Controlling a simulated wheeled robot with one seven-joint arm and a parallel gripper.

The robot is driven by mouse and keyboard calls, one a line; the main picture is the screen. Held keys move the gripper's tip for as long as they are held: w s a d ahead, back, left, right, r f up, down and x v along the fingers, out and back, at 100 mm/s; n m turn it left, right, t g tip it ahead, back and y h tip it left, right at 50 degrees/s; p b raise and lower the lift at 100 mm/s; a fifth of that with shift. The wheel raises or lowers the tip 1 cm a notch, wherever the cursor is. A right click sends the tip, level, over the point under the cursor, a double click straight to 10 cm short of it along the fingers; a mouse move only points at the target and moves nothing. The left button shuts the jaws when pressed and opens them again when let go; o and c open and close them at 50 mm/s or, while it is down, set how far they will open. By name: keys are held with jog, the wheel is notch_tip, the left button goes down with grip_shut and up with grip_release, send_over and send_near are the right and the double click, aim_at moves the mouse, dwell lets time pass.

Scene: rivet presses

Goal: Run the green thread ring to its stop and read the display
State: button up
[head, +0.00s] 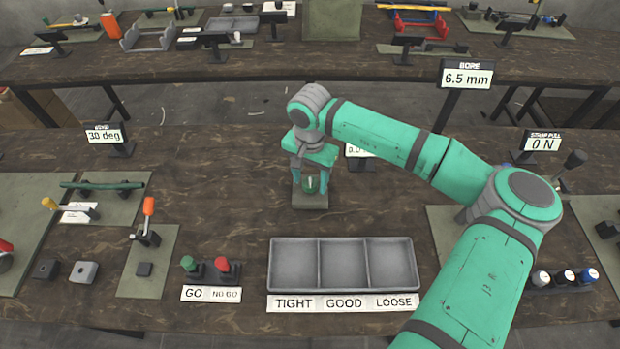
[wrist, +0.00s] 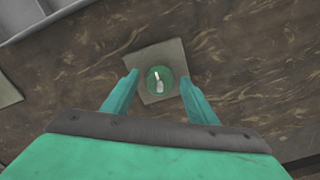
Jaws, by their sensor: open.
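The green thread ring (head: 311,184) sits on a small grey-green square base (head: 310,201) on the brown bench. In the wrist view the ring (wrist: 160,80) is a round green piece with a pale mark on top, on its base (wrist: 151,57). My gripper (head: 310,176) points down over the ring, and in the wrist view its open fingers (wrist: 158,88) stand one on each side of it, with gaps. A display (head: 358,151) behind my gripper is partly hidden by my arm; its text reads about "0.0", the rest covered.
A grey three-part tray (head: 343,238) labelled TIGHT, GOOD, LOOSE lies in front. Green (head: 189,264) and red (head: 223,266) knobs stand by GO and NO GO labels. Other displays read 6.5 mm (head: 466,78), 30 deg (head: 104,135) and 0 N (head: 543,144).

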jog(key=c, duration=1.1)
jog(key=shift+o, duration=0.2)
jog(key=shift+m, duration=0.3)
jog(key=m, duration=1.7)
jog(key=shift+m, duration=0.4)
jog(key=shift+w+m, duration=0.1)
jog(key=shift+m, duration=1.5)
